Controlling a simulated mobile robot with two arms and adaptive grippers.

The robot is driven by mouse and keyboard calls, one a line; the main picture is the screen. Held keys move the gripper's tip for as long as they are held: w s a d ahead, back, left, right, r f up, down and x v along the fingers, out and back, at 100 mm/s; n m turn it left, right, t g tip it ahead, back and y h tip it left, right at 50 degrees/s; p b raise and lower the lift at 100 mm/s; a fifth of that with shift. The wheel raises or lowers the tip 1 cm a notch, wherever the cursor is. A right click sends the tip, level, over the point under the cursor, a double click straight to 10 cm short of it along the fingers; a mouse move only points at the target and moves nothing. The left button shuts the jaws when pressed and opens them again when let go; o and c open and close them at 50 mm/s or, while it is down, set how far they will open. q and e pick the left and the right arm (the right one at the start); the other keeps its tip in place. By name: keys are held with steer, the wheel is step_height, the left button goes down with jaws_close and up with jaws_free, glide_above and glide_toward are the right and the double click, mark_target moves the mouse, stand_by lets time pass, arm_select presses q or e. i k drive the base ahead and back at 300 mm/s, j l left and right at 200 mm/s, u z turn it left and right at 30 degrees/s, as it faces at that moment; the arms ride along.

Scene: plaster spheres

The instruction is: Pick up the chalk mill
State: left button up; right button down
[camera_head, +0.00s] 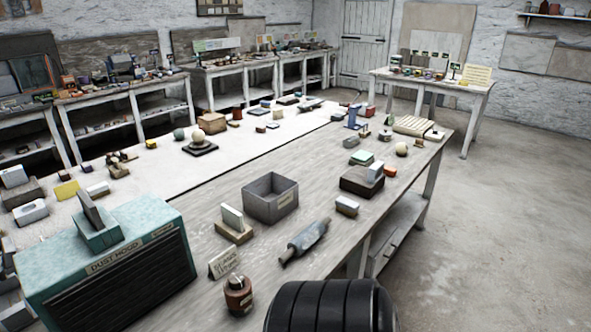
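A small brown, round-bodied piece with a dark top and a pale label (238,296) stands upright near the front edge of the long table (330,225). It looks most like the chalk mill, but its label is too small to read. A blue-grey roller-like tool with a handle (307,238) lies behind it to the right. A small lettered card (223,262) stands just behind the brown piece. Neither of my grippers shows in the head view, and nothing is seen touching the brown piece.
A teal dust hood (150,222) stands left of the brown piece. A grey open bin (272,197) and a pale block on a wooden base (233,224) stand behind it. Spheres and small blocks crowd the far table. Open floor (500,240) lies to the right.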

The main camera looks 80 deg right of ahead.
mark_target(239, 304)
steer(key=z, duration=1.85)
steer(key=l, duration=0.1)
